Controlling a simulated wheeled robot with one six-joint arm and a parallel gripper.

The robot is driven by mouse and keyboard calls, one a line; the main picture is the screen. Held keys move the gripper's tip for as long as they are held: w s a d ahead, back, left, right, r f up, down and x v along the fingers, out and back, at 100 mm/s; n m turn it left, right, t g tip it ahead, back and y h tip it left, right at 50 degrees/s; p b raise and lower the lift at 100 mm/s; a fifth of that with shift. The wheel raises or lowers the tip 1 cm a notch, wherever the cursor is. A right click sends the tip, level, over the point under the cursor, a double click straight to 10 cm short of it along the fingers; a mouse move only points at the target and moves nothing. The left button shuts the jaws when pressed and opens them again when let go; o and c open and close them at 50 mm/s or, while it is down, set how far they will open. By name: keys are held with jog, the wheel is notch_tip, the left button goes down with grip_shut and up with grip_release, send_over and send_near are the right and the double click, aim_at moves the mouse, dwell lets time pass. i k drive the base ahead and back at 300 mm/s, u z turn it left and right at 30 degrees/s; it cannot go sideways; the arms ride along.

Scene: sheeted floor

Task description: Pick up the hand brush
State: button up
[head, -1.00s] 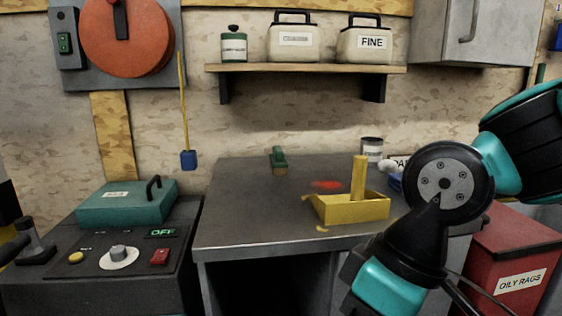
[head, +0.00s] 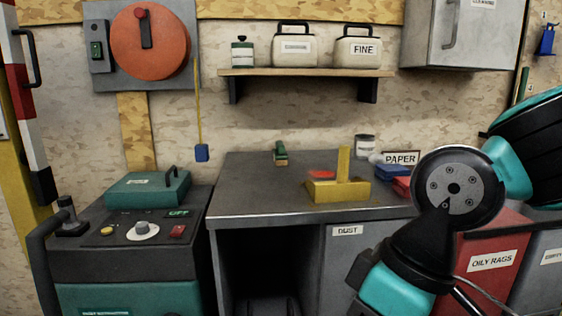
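A small green-topped item with a tan underside (head: 281,153) stands near the back of the grey workbench (head: 265,203); it looks like the hand brush, but it is small in the head view. It is clear of the things around it. My arm shows at the right of the view, bent at a dark joint. My gripper is outside the picture, so its opening and what it holds cannot be seen.
A yellow tray with an upright post (head: 338,191) sits on the bench, with a red patch (head: 321,174) behind it. A teal-lidded machine (head: 147,190) stands left. A red oily-rags bin (head: 488,262) stands right. A shelf (head: 305,72) hangs above.

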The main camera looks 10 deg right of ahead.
aim_at(280, 157)
jog(key=u, duration=0.8)
jog(key=i, duration=0.75)
jog(key=z, duration=0.35)
